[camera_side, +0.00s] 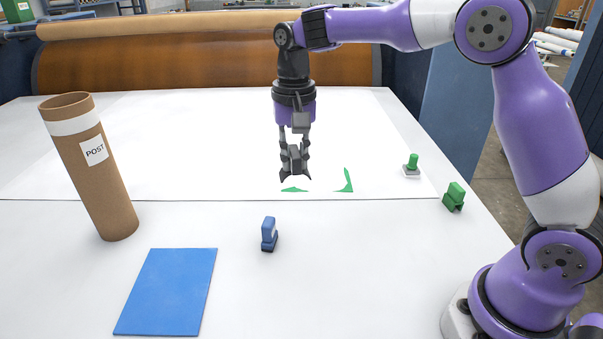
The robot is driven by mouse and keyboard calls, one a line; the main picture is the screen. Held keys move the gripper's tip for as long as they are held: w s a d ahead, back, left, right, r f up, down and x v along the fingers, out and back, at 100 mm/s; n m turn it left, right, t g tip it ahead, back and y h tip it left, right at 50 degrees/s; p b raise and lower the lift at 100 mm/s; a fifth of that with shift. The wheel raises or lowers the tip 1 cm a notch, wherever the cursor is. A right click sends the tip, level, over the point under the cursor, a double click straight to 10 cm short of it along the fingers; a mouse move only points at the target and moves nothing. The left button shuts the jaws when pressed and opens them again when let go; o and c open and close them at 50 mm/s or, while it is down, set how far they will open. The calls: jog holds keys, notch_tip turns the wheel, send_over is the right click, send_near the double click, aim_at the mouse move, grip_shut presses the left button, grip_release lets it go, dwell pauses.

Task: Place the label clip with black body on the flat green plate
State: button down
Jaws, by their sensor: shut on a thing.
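My gripper (295,177) points straight down above the white sheet, near the middle of the picture. It is shut on a small dark thing (295,159), which looks like the label clip with black body; it blends with the dark fingers, so its outline is hard to tell. No whole flat green plate shows. Two flat green pieces lie on the white surface: a low sliver (294,190) just below the gripper and a pointed piece (346,181) to its right. I cannot tell whether they are parts of one plate. The fingertips look above the sliver, apart from it.
A blue clip (269,234) stands in front of the gripper. A blue plate (168,291) lies front left. A brown POST tube (92,175) leans at left. A green-topped piece (412,164) and a green clip (453,197) are at right. A brown roller (180,24) spans the back.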

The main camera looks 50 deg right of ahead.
jog(key=w+d+m, duration=0.2)
jog(key=d, duration=0.3)
send_over(330, 183)
notch_tip(330, 183, down, 7)
jog(key=shift+f, duration=2.15)
jog(key=shift+f, duration=0.15)
jog(key=c, duration=0.8)
grip_release()
jog(key=shift+w, duration=0.1)
